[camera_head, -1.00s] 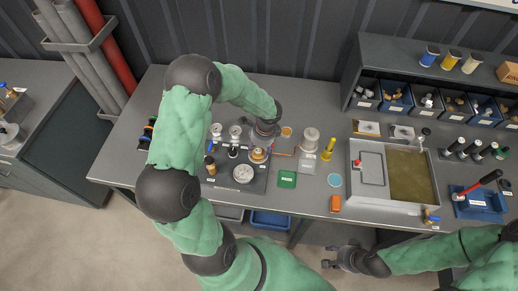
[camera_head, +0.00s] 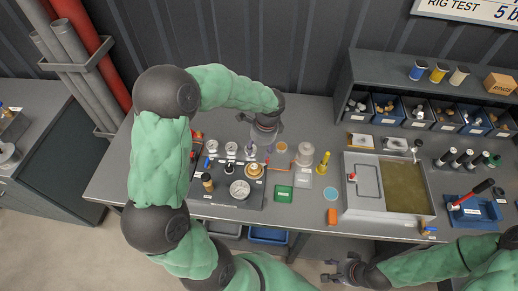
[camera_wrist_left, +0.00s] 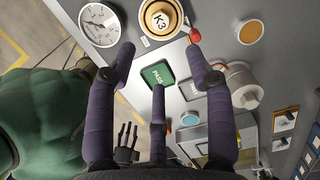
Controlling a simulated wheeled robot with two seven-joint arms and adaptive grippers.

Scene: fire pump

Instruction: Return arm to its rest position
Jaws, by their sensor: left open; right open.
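My left gripper (camera_head: 262,146) hangs over the workbench (camera_head: 300,115), behind the brass fitting (camera_head: 254,170) on the dark board. In the left wrist view its purple fingers (camera_wrist_left: 160,75) are spread wide with nothing between them. A part marked K3 (camera_wrist_left: 160,20), a round gauge (camera_wrist_left: 99,24) and a green PASS pad (camera_wrist_left: 157,74) lie beyond the fingertips. My right gripper (camera_head: 338,272) is open and empty in front of the bench, at the bottom of the head view.
A sink-like tray (camera_head: 345,205) is to the right. Shelf bins (camera_head: 415,110) line the back right. Floor in front is free.

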